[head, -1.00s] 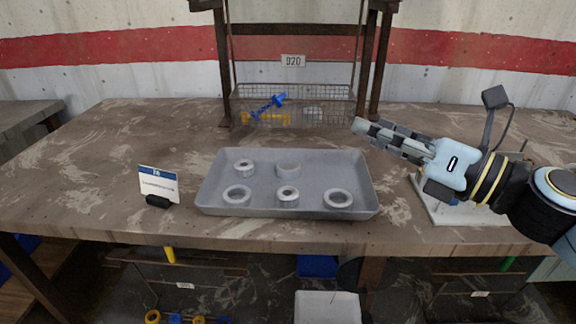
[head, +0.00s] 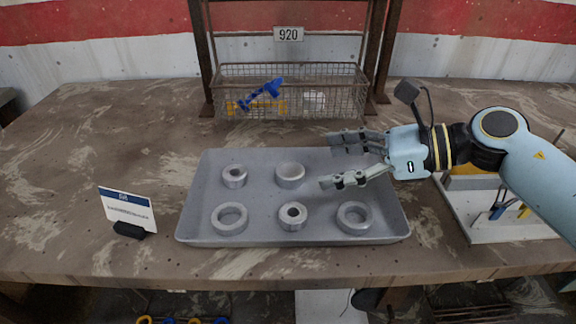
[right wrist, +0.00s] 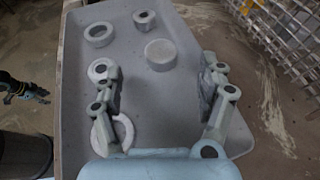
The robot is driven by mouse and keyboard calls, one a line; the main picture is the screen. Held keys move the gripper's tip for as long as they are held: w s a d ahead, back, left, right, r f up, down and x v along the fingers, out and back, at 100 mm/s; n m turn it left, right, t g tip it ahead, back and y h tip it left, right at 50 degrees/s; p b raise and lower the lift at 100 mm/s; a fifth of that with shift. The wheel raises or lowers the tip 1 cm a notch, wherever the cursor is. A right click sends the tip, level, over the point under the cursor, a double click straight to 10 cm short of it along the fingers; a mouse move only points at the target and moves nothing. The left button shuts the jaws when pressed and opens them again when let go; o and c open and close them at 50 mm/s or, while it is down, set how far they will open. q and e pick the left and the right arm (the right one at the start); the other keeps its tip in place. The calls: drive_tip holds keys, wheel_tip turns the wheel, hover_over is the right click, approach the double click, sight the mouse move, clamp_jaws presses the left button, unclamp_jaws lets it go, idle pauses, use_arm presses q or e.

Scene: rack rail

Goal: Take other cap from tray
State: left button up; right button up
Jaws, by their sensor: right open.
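The grey tray (head: 260,238) holds several round grey parts. The back-middle part, a cap with a closed flat top, shows in the head view (head: 290,173) and in the right wrist view (right wrist: 160,52). My right gripper (head: 330,163) is open and empty over the tray's back right part, to the right of that cap. In the right wrist view my right gripper (right wrist: 160,72) has its fingers spread, with the cap just beyond and between the tips.
A wire basket (head: 340,100) stands behind the tray, a sign (head: 127,210) left, a white board (head: 480,228) right.

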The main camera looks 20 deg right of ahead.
sight(297, 172)
drive_tip(key=shift+x, duration=1.15)
drive_tip(key=shift+w+a+f, duration=0.15)
drive_tip(key=shift+w+a, duration=0.05)
drive_tip(key=shift+a, duration=0.1)
drive_tip(key=x, duration=0.4)
drive_tip(key=shift+w+a+f+p, duration=0.2)
drive_tip(key=shift+f+p, duration=0.15)
drive_tip(key=shift+p, duration=0.05)
drive_tip(key=shift+s+f, duration=0.1)
drive_tip(key=c, duration=0.4)
use_arm(q)
drive_tip(key=shift+s+r, duration=0.3)
drive_tip(key=shift+r, duration=0.1)
use_arm(e)
drive_tip(key=shift+s+f, duration=0.1)
drive_tip(key=shift+f, duration=0.05)
drive_tip(key=c, duration=0.8)
drive_tip(key=shift+o, duration=0.2)
